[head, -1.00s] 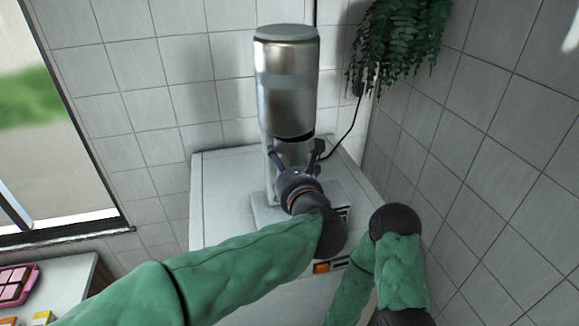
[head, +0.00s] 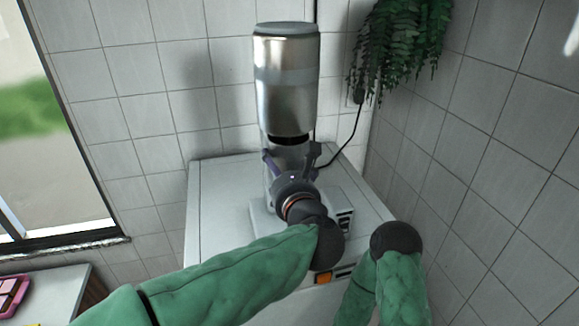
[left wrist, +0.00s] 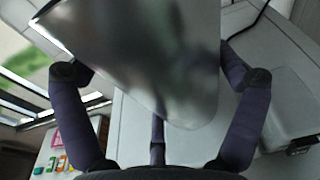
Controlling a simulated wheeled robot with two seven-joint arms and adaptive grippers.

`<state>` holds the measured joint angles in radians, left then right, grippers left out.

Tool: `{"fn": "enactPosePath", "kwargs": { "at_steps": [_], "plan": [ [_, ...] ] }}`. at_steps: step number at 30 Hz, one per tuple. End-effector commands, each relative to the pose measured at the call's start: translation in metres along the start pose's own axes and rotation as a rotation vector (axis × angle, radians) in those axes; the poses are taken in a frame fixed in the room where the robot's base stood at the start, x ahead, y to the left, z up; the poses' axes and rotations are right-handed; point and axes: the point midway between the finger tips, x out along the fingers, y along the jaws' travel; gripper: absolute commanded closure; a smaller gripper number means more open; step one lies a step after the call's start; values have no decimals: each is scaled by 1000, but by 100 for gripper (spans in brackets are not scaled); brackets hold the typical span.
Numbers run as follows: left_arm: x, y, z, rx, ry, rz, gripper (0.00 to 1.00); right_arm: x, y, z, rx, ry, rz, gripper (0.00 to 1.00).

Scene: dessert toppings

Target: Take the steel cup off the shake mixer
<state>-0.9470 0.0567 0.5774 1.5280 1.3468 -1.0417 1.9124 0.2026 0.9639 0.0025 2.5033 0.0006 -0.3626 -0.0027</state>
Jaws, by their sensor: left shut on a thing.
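The shake mixer (head: 287,90) stands on a white cabinet, with its big metallic head above and its base below. The steel cup (head: 289,157) is under the head, mostly hidden in the head view by my left gripper (head: 291,160). A dark gap shows between head and cup. In the left wrist view the shiny steel cup (left wrist: 150,65) fills the space between my left fingers, tilted in the picture. My left gripper is shut on it. Whether the cup still touches the mixer is hidden. My right gripper is not in view.
The white cabinet (head: 215,215) has bare top at its left. Tiled walls stand behind and at the right. A hanging plant (head: 400,45) and a black cord (head: 352,130) are to the right. A counter with a pink tray (head: 12,296) is at lower left.

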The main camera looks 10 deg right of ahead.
Motion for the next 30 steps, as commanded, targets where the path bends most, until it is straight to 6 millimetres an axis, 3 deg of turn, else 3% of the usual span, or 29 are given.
{"fn": "enactPosePath", "kwargs": {
  "at_steps": [8, 21, 30],
  "plan": [
    [-1, 0, 3, -3, 1, 0, 51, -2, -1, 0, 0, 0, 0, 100],
    [-10, 0, 3, -3, 75, 5, 51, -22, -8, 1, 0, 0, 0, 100],
    [-11, 0, 0, -2, 86, 6, 51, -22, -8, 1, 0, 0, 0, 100]
  ]
}}
